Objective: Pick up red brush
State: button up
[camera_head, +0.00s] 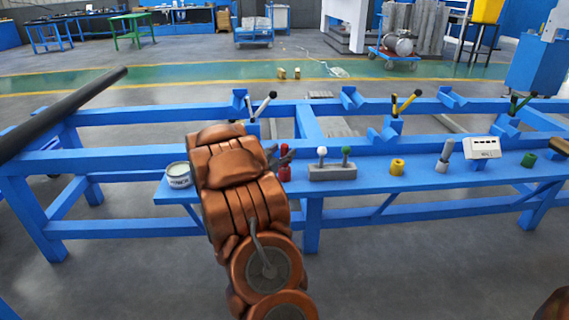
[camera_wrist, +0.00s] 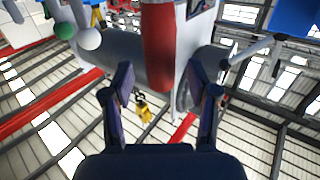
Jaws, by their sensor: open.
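The red brush (camera_head: 285,173) stands on the blue bench shelf, just right of my copper arm in the head view. My gripper (camera_head: 280,156) is at its upper part and hides some of it. In the wrist view, the red brush (camera_wrist: 158,45) shows as an upright red shape, centred sideways between the tips of my gripper (camera_wrist: 160,75). The fingers are spread, with a gap on each side of the red shape. I cannot tell how deep the brush sits between them.
A grey block with white and green knobs (camera_head: 332,172) stands close right of the brush. A white tin (camera_head: 179,175) is left of my arm. A blue rail (camera_head: 350,147) runs behind.

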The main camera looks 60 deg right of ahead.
jog(key=shift+d, duration=0.85)
jog(key=shift+c, duration=0.4)
grip_shut()
